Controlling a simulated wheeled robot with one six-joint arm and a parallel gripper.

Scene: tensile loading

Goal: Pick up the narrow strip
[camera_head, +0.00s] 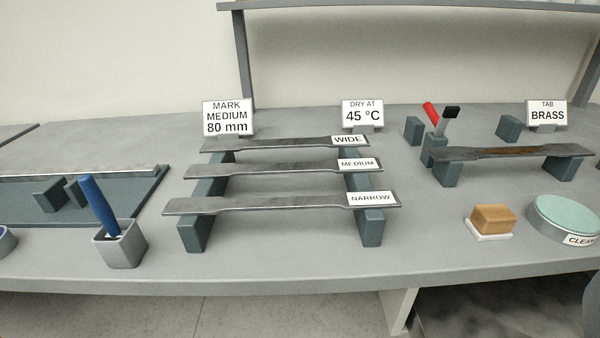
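The narrow strip (275,204) is a dark grey, flat dog-bone bar with a white label reading NARROW (372,198) at its right end. It lies across two dark teal support rails, frontmost of three strips. The medium strip (262,170) lies behind it, and the wide strip (270,144) lies behind that, each labelled at its right end. My gripper does not show in this view.
A grey holder (120,247) with a blue-handled tool (97,205) stands to the left. To the right are a tan block (493,218), a round teal pad (566,214) and another strip on supports (510,152). The bench's front edge (300,283) is clear.

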